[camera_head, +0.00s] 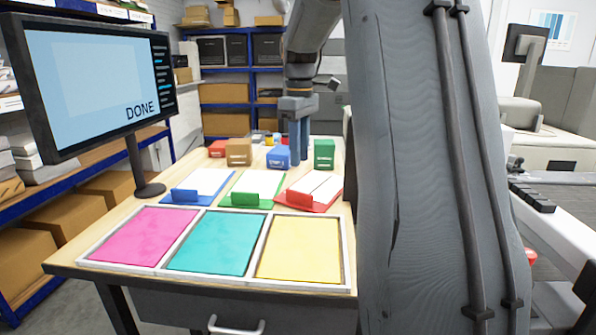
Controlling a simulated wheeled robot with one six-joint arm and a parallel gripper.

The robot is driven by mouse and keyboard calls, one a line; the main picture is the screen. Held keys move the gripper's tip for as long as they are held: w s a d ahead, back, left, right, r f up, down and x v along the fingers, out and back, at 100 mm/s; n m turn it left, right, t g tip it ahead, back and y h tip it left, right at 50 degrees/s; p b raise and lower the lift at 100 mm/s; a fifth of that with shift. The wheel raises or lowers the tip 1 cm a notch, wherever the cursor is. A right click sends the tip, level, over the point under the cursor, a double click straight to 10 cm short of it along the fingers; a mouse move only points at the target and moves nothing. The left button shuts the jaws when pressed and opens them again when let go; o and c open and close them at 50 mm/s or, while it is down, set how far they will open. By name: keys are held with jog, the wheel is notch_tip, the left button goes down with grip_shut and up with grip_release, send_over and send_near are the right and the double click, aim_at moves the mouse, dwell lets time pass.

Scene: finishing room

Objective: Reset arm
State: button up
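My arm rises along the right of the table and bends over its far part. My gripper (299,160) points down above the back of the table, close to the blue box and the green box. Its fingers look close together, and I cannot make out a gap or anything held between them. The large grey column in front on the right is part of my own body and hides the table's right side.
The wooden table (66,258) holds a framed tray (207,240) with pink, teal and yellow panels. Behind are blue (185,197), green (245,200) and red (300,200) holders with papers. Small boxes (238,152) stand behind them. A monitor (90,85) reading DONE stands left.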

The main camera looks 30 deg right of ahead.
jog(key=shift+r, duration=0.35)
dwell(0.3)
